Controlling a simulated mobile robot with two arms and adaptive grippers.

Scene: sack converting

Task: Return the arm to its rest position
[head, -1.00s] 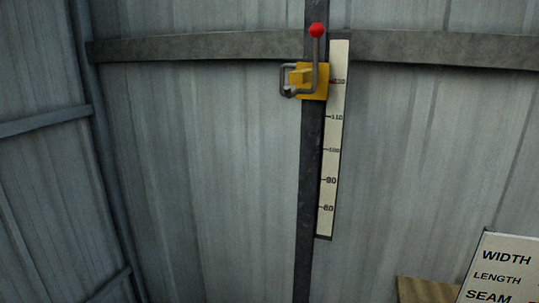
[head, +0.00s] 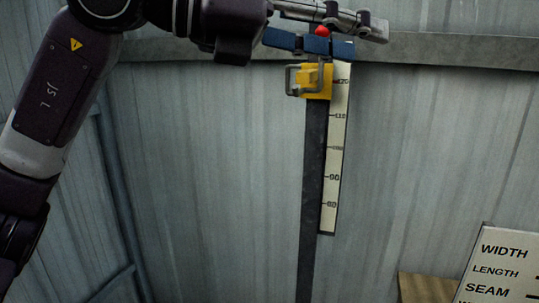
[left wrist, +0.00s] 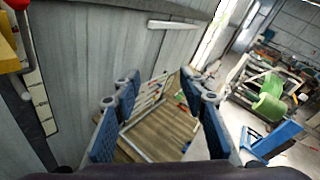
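My left arm (head: 62,95) comes in from the left in the head view. My left gripper (head: 335,38) is at the top, across the upper end of the dark rail. In the left wrist view, the gripper (left wrist: 160,85) has its blue-padded fingers spread, with nothing between them. A yellow slider (head: 317,82) with a grey handle sits high on the rail, near 120 on the scale. Its red knob (head: 322,31) shows beside the fingers; the left wrist view shows the knob (left wrist: 16,4) outside them, at the left edge. My right gripper is out of view.
The white scale (head: 337,150) is on the corrugated wall. A WIDTH, LENGTH, SEAM sign (head: 500,268) stands at lower right. The left wrist view shows a slatted pallet-like frame (left wrist: 150,105), a green roll (left wrist: 268,105) and a blue stand (left wrist: 275,140).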

